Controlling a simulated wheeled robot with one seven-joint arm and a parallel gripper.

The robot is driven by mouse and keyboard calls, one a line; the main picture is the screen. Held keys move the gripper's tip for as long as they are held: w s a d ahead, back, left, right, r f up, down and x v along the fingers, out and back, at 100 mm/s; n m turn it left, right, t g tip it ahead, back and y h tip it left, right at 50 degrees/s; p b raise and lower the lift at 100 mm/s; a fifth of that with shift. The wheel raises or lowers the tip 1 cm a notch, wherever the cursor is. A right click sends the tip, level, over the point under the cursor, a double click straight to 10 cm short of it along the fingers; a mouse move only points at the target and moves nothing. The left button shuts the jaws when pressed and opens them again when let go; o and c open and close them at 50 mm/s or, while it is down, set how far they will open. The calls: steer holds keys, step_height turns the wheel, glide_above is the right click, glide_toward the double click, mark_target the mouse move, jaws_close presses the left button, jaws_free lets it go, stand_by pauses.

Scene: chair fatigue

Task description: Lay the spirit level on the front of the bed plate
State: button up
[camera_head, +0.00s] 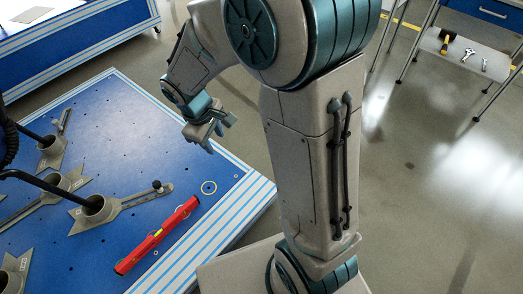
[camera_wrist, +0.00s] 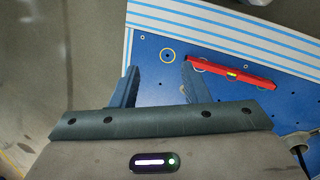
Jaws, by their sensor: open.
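The red spirit level (camera_head: 178,217) with a yellow-green vial lies flat on the blue bed plate (camera_head: 125,135), near the white-and-blue striped edge and slanting along it. In the wrist view the spirit level (camera_wrist: 212,67) is right of my fingers, on the bed plate (camera_wrist: 245,52). My gripper (camera_head: 218,130) is open and empty, near the plate's far right edge and apart from the level. The wrist view shows both fingers of my gripper (camera_wrist: 158,84) spread with nothing between them. Its height above the plate is hard to tell.
Grey clamp fixtures (camera_head: 95,207) with dark rods stand left of the level. A yellow ring (camera_head: 209,187) marks the plate near the level's upper end. A small table (camera_head: 460,55) with tools stands at upper right. A blue bench (camera_head: 70,40) stands at upper left. Open floor lies right.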

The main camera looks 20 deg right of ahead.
steer(key=s+d+r+m+y, duration=0.1)
steer(key=s+d+r+m, duration=0.2)
steer(key=s, duration=0.4)
steer(key=s+d+r+m+y, duration=0.1)
steer(key=s+d+r+m, duration=0.3)
steer(key=s+d+m, duration=0.1)
steer(key=shift+s+m, duration=0.6)
steer(key=shift+s, duration=0.4)
steer(key=shift+d+r, duration=0.1)
steer(key=shift+c, duration=0.6)
